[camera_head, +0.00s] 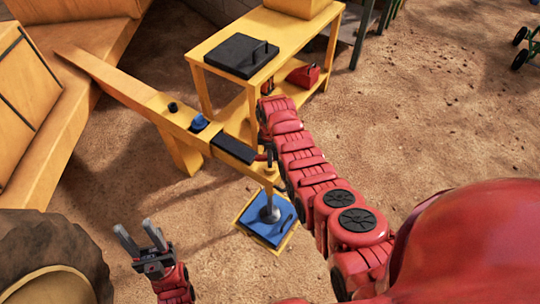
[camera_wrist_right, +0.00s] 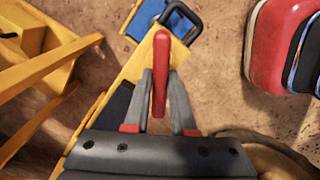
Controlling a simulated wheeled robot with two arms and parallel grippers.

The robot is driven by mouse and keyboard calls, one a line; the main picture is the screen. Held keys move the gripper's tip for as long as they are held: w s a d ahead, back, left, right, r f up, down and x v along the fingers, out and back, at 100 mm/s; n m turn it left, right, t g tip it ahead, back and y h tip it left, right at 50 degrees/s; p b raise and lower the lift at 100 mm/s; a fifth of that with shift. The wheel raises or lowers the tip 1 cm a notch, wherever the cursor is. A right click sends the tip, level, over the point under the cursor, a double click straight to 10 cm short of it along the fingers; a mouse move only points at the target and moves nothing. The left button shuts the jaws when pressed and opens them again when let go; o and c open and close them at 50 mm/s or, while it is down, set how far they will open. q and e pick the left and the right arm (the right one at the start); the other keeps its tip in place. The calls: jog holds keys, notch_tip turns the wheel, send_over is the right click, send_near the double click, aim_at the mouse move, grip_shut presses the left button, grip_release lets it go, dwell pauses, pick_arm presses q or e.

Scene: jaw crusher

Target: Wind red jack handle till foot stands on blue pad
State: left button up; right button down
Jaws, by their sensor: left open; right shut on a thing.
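The blue pad (camera_head: 259,224) lies on the ground in a yellow frame. The jack's grey foot (camera_head: 271,213) is over the pad on an upright post under the yellow beam's end; I cannot tell whether it touches. The red jack handle (camera_wrist_right: 160,60) stands between the fingers of my right gripper (camera_wrist_right: 160,88), which is shut on it. In the head view the handle (camera_head: 266,156) is small at the beam's end, and my right gripper is hard to make out there. My left gripper (camera_head: 139,241) is open and empty, left of the pad.
A yellow table (camera_head: 208,56) with a black lidded plate (camera_head: 242,55) stands behind the beam (camera_head: 128,92). A red can (camera_head: 304,75) sits on its lower shelf. A big tyre (camera_head: 50,245) is at lower left.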

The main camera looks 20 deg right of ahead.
dwell(0.4)
jog(key=c, duration=0.8)
grip_release()
jog(key=shift+o, duration=0.2)
jog(key=shift+r, duration=0.1)
notch_tip(320, 180, up, 17)
jog(key=p, duration=0.6)
jog(key=shift+p, duration=0.3)
jog(key=shift+r, duration=0.1)
